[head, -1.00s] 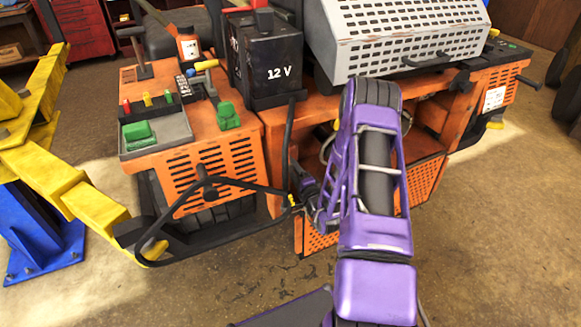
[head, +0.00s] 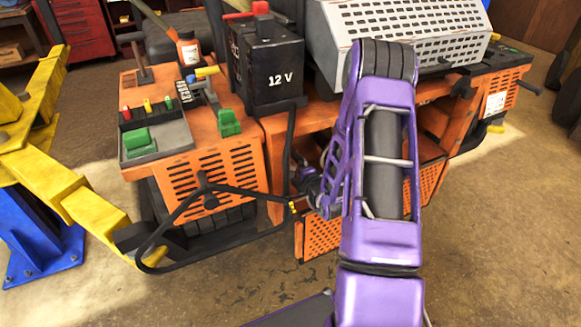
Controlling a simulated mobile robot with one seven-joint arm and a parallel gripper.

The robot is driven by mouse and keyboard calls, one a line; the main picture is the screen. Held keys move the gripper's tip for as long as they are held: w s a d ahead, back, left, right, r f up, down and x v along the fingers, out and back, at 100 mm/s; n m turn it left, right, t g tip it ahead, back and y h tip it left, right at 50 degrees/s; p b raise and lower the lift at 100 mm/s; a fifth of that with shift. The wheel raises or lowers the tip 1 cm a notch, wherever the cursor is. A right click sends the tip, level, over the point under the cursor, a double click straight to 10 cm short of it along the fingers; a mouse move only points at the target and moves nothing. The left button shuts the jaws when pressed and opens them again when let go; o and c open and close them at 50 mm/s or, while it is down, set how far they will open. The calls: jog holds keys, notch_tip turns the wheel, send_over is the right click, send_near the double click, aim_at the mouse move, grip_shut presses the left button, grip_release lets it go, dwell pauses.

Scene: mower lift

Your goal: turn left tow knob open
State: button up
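The orange mower stands in the middle of the head view. Its left rear housing (head: 215,170) has a slotted panel. A small black knob-like part (head: 207,190) sits on the front of that panel, where thin black rods meet; I cannot tell whether it is the left tow knob or how it is turned. My purple arm reaches up in front of the mower. The dark end of my arm, with my gripper (head: 306,190), is beside the housing's right side, partly hidden by my own arm link. Its fingers are too small and dark to read. Small yellow bits (head: 292,207) show next to it.
A black 12 V battery (head: 270,70) and a grey perforated cover (head: 425,38) are on top of the mower. A black bar loop (head: 215,242) juts out low at the left. A yellow lift arm (head: 75,195) stands left. Bare floor lies in front.

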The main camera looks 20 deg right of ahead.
jog(key=shift+w+r, duration=0.2)
jog(key=shift+r, duration=0.4)
jog(key=shift+s+d+f, duration=0.15)
jog(key=shift+s, duration=5.1)
jog(key=shift+s+d+f, duration=0.1)
jog(key=shift+s+d, duration=0.05)
jog(key=shift+s, duration=5.05)
